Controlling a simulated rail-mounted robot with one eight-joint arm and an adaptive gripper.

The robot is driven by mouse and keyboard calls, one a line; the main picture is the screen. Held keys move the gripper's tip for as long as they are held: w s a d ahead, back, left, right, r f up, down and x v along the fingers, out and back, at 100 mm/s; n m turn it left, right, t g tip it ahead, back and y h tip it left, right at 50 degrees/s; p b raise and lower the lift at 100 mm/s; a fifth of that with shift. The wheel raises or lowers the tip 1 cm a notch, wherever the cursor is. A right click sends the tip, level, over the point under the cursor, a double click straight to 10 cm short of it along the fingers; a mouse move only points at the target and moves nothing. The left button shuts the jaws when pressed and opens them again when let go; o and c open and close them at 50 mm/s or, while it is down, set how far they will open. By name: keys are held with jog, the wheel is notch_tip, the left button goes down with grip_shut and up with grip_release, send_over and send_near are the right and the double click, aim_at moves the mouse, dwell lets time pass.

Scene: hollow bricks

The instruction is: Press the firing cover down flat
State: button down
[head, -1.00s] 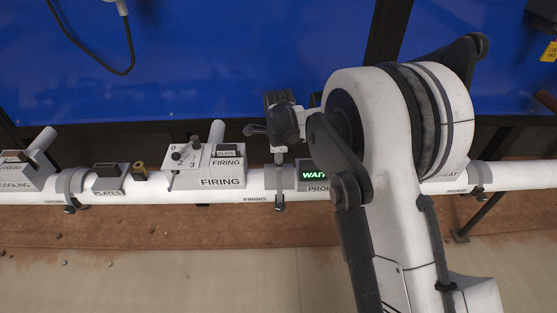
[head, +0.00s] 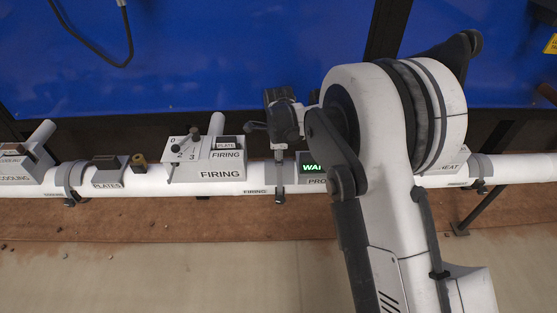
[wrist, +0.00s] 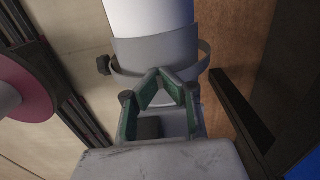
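The firing unit (head: 206,171) is a grey box with FIRING labels on the white pipe, left of my arm in the head view. Its pale top plate (head: 185,157) carries a scale with figures and a small knob.
The white pipe (head: 120,190) runs across the head view. A plates unit (head: 107,176) and a cooling unit (head: 20,166) stand to the left. A lit green display (head: 312,168) is partly hidden by my arm.

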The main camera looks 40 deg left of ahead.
notch_tip(320, 180, up, 14)
jog(key=p, duration=0.4)
dwell(0.5)
jog(key=w+d+r+n+t+y+p, duration=0.1)
jog(key=w+d+r, duration=0.1)
jog(key=d+r, duration=0.75)
jog(key=w+d+r+n+t+p, duration=0.15)
jog(key=d+r, duration=0.45)
jog(key=d, duration=0.7)
jog(key=w+d+r+n+y+p, duration=0.1)
jog(key=d+r+n+p, duration=0.1)
jog(key=d+r, duration=0.75)
jog(key=s+d+n+t+p, duration=0.1)
jog(key=s+d, duration=0.5)
jog(key=d, duration=0.4)
jog(key=s+d+r+n+t+h+p, duration=0.1)
jog(key=s+d+n+t, duration=0.1)
jog(key=s+d, duration=0.5)
jog(key=s+d+n+t+h+p, duration=0.1)
jog(key=s+d, duration=0.5)
jog(key=d, duration=0.7)
jog(key=shift+s+d+r+n+t+p, duration=0.2)
jog(key=shift+d+n+t+p, duration=0.15)
jog(key=shift+n+p, duration=0.25)
